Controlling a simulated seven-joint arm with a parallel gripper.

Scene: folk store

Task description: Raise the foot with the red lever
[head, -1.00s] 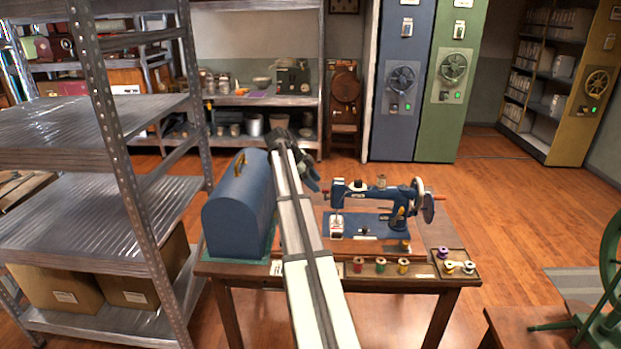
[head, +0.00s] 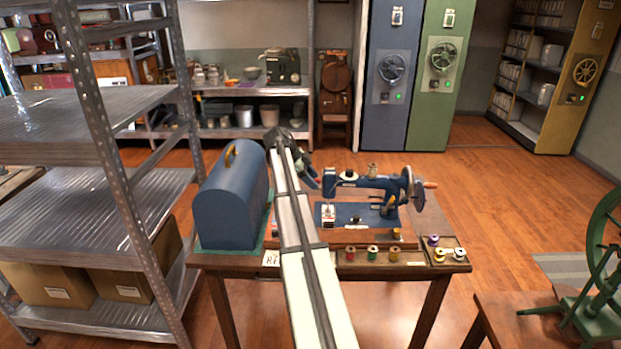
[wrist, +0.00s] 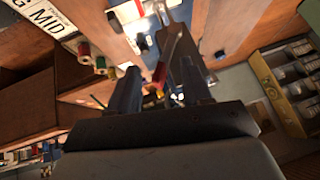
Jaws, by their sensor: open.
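The blue sewing machine (head: 360,214) stands upright on the wooden table (head: 345,257), its needle end toward my gripper. My gripper (head: 313,182) is at the left end of the machine, seen from behind and partly hidden by my arm. In the wrist view my gripper (wrist: 157,65) is open, with two dark fingers apart. A small red piece (wrist: 158,75), apparently the red lever's tip, shows between them. I cannot tell whether a finger touches it. In the head view the lever is hidden or too small to make out, and the presser foot's height is unclear.
A blue domed case (head: 228,205) stands left of my arm. Several thread spools (head: 373,252) line the table's front, with a small spool tray (head: 437,262) at right. A metal shelf (head: 130,190) is at far left. A green wheel (head: 603,240) stands at lower right.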

